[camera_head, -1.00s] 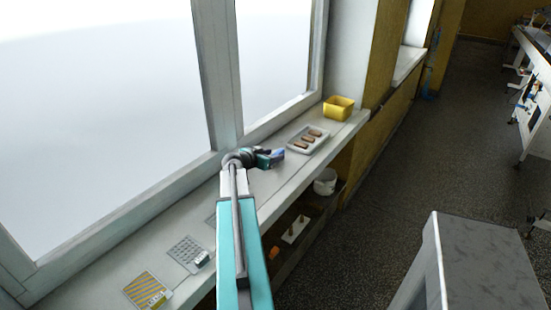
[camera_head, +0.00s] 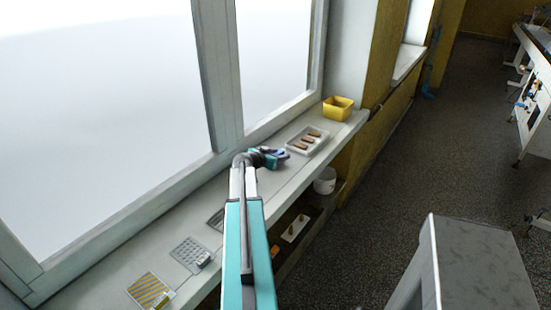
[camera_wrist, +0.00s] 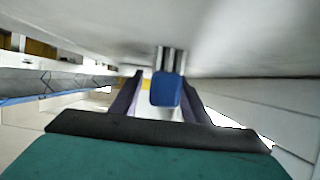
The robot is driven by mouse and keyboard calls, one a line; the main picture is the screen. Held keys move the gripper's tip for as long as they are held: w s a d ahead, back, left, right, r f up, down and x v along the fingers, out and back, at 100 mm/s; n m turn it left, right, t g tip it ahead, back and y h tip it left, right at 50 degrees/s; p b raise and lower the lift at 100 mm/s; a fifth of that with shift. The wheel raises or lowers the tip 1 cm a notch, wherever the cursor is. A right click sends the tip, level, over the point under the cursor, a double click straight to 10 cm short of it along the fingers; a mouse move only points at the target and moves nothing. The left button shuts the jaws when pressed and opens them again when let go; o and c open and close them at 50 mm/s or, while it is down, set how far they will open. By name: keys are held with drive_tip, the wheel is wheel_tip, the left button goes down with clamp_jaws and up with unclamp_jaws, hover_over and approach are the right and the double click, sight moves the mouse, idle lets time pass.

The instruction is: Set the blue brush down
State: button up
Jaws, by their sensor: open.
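My gripper (camera_head: 272,157) is low over the pale window sill (camera_head: 300,172), just left of a white tray. In the wrist view my gripper (camera_wrist: 160,97) has its two dark fingers apart. The blue brush (camera_wrist: 166,91) shows between them, its blue end towards the camera and a silvery striped part behind it. The brush appears to be against or very close to the sill surface, which fills the top of the wrist view. In the head view the brush is mostly hidden by the gripper.
The white tray (camera_head: 295,149) holds several brown pieces. A yellow bin (camera_head: 338,108) stands beyond it. A grey mesh panel (camera_head: 190,254) and a yellow-striped panel (camera_head: 149,291) lie nearer on the sill. A shelf below holds a white tub (camera_head: 325,181). The window frame borders the sill.

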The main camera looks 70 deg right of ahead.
drive_tip(key=shift+s+d+f, duration=0.15)
drive_tip(key=shift+d+f, duration=0.1)
drive_tip(key=shift+d, duration=0.2)
drive_tip(key=shift+c, duration=0.2)
clamp_jaws()
